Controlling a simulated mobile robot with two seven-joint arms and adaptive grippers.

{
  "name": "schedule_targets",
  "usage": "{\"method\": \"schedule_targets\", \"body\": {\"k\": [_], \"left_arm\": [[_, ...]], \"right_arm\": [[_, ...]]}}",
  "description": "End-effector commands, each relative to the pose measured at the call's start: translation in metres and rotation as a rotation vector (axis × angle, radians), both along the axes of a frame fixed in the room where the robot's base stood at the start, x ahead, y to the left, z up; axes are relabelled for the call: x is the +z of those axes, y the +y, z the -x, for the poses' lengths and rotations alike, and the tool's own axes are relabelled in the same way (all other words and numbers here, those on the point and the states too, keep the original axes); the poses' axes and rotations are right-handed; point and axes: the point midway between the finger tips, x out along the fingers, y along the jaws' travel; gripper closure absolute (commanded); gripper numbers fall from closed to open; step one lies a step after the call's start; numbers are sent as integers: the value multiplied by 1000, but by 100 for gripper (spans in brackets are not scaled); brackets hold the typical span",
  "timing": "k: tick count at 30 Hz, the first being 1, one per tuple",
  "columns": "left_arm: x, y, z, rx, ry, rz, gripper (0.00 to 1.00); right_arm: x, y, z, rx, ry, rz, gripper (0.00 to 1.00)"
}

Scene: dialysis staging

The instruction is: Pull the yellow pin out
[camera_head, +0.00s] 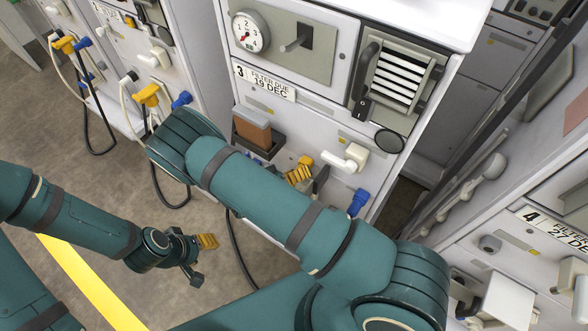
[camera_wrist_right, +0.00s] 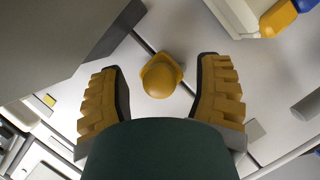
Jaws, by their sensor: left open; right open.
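The yellow pin (camera_wrist_right: 162,76) shows in the right wrist view as a rounded yellow knob on the pale machine face. It lies between the spread fingers of my right gripper (camera_wrist_right: 163,95), with gaps on both sides, so they do not touch it. In the head view the right gripper (camera_head: 304,177) is at the lower front of machine 3, partly hidden by my arm. I cannot clearly make out the pin there. My left gripper (camera_head: 198,258) is open and empty over the floor, away from the machines.
Machine 3 (camera_head: 325,110) has a dial (camera_head: 250,31), a white handle (camera_head: 347,158) and a blue connector (camera_head: 358,202) near the right gripper. A brown block (camera_head: 252,132) sits in a dark holder. Machine 4 (camera_head: 500,250) stands at right. Black hoses hang at left above open floor.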

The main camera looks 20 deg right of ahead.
Motion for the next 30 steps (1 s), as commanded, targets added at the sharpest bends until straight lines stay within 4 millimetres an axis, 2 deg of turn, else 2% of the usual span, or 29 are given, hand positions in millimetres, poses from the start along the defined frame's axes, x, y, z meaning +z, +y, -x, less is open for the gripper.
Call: {"method": "schedule_targets", "body": {"k": [10, 14, 15, 16, 30], "left_arm": [[0, 0, 0, 0, 1, 0, 48], [0, 0, 0, 0, 0, 0, 48], [0, 0, 0, 0, 0, 0, 48], [0, 0, 0, 0, 0, 0, 48], [0, 0, 0, 0, 0, 0, 48]], "right_arm": [[-1, -1, 1, 0, 0, 0, 37], [0, -1, 1, 0, 0, 0, 82], [0, -1, 1, 0, 0, 0, 96], [0, -1, 1, 0, 0, 0, 100], [0, 1, 2, 0, 0, 1, 100]]}}
